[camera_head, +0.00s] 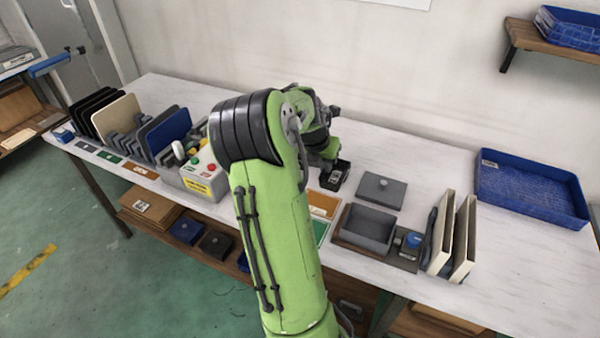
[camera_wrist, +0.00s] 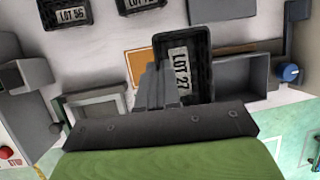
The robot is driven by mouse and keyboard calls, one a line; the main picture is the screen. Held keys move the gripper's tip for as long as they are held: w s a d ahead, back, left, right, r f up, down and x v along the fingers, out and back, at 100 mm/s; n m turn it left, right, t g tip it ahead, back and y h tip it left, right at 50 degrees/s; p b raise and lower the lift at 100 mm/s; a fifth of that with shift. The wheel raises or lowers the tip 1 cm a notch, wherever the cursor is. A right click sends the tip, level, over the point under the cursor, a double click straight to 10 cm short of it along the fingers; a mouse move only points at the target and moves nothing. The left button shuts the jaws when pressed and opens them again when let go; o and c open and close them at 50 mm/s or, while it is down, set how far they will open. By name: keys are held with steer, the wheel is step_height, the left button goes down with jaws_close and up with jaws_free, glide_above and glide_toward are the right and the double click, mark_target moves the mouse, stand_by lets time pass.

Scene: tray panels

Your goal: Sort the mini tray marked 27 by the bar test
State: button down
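The mini tray marked LOT 27 (camera_wrist: 192,52) is small and black, with a white label, and looks large and close in the wrist view. In the head view it is the dark tray (camera_head: 342,181) just below my gripper (camera_head: 330,164), above the table behind the orange card. My gripper (camera_wrist: 162,85) has its grey fingers close together at the tray's left wall and appears shut on it; the exact contact is partly hidden. A grey open box (camera_head: 367,229) stands to the right, with a grey knobbed plate (camera_head: 381,190) behind it.
Two more black trays, LOT 56 (camera_wrist: 66,14) and one cut by the edge (camera_wrist: 138,5), lie nearby. Cream upright panels (camera_head: 464,238), a blue bin (camera_head: 532,190) and a button box (camera_head: 203,172) flank the work area.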

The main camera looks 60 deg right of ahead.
steer(key=shift+f+b, duration=4.5)
steer(key=shift+f, duration=1.35)
steer(key=c, duration=1.3)
jaws_free()
steer(key=shift+o, duration=0.2)
steer(key=shift+r, duration=0.15)
step_height(320, 180, up, 8)
steer(key=p, duration=0.7)
steer(key=shift+w+a, duration=0.1)
